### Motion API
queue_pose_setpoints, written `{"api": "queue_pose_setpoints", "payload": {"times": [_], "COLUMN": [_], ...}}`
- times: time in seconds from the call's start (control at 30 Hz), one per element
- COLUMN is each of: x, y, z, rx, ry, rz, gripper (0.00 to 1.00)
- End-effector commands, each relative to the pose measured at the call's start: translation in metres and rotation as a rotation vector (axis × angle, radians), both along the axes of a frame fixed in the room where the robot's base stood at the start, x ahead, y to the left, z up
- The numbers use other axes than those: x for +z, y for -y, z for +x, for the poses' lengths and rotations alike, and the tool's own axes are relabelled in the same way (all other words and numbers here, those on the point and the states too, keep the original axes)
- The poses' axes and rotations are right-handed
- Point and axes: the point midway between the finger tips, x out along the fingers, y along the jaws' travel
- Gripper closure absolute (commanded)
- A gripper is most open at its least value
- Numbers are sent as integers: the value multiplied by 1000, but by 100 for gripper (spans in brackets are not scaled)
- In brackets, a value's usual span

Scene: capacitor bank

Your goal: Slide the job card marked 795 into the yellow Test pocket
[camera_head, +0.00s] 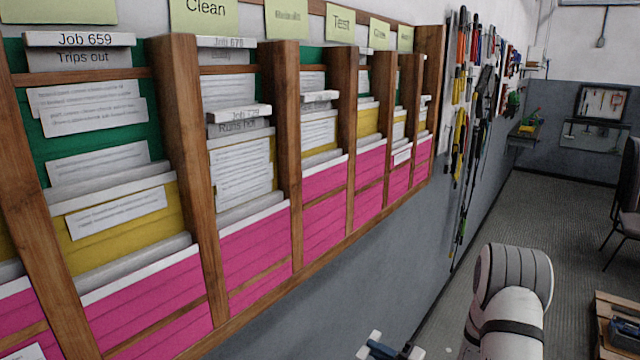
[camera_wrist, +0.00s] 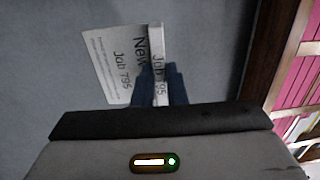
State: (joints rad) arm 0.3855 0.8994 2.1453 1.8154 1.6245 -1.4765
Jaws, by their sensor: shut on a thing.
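The job card marked 795 (camera_wrist: 110,62) is white, with "New" and "Job 795" on its face and a folded top edge that also reads 795. My gripper (camera_wrist: 160,85) is shut on the card's top edge with its blue fingers, in the wrist view. In the head view, my gripper (camera_head: 384,350) is low at the bottom edge, with white bits of the card beside it. The Test label (camera_head: 340,22) is above the wall rack's fourth visible column. The yellow Test pocket (camera_head: 367,122) is in that column, above a pink one. The gripper is below and apart from it.
The wooden rack (camera_head: 186,150) has upright dividers between columns of green, yellow and pink pockets. Cards such as Job 659 (camera_head: 80,40) and Job 729 (camera_head: 238,113) stand in others. Tools (camera_head: 470,100) hang further along the wall. The floor (camera_head: 540,220) at right is partly open.

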Motion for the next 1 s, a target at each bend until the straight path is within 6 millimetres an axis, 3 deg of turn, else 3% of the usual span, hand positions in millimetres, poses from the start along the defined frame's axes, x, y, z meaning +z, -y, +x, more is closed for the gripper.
{"api": "queue_pose_setpoints", "payload": {"times": [0.67, 0.87, 1.0], "x": [242, 330, 409], "y": [-46, -63, -78], "z": [-37, -51, -63], "rx": [-11, -14, -19], "ry": [12, 16, 19], "rz": [-6, -7, -9], "gripper": [100, 100, 100]}}
